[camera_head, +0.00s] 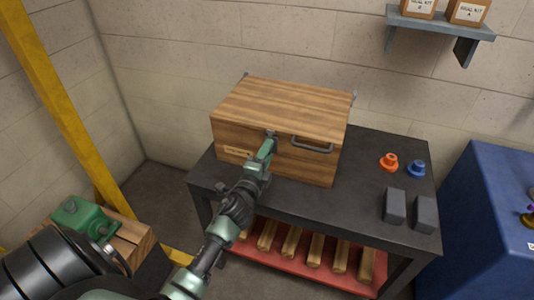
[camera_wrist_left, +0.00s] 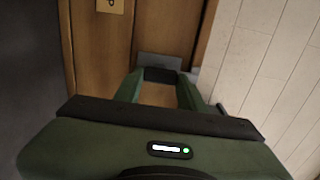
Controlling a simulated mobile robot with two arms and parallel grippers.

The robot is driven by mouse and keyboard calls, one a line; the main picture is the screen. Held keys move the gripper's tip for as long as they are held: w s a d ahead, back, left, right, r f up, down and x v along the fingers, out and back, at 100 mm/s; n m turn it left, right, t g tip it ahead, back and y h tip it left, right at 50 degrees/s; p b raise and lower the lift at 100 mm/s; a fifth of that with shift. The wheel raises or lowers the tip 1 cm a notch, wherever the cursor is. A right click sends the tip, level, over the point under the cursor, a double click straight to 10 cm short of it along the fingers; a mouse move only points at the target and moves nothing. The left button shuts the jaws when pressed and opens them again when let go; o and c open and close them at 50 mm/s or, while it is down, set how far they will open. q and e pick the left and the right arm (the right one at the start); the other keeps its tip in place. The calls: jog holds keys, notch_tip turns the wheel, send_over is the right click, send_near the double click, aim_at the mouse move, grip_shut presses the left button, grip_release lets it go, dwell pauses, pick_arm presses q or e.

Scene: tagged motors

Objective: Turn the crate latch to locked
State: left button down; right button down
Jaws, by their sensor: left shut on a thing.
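The wooden crate (camera_head: 285,98) stands on a dark table with its lid down. My left gripper (camera_head: 269,138) is at the upper front of the crate, near the lid's edge. It is shut on the latch, which the fingers mostly hide in the head view. In the left wrist view, a grey latch piece (camera_wrist_left: 158,61) shows at the tips of the green fingers (camera_wrist_left: 160,76), against the wood. How far the latch is turned cannot be told. A small pale plate with a dark mark (camera_wrist_left: 110,5) is on the wood nearby. My right gripper is not in view.
A grey handle (camera_head: 311,145) sticks out of the crate front, right of my gripper. Orange (camera_head: 389,162) and blue (camera_head: 416,169) parts and two dark blocks stand on the table's right. A blue cabinet (camera_head: 480,220) stands farther right.

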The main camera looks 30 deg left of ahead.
pick_arm(q)
jog(key=shift+f, duration=0.1)
jog(key=c, duration=0.8)
grip_release()
jog(key=shift+c, duration=0.2)
jog(key=v, duration=0.8)
jog(key=shift+b, duration=0.4)
jog(key=shift+w+a, duration=0.1)
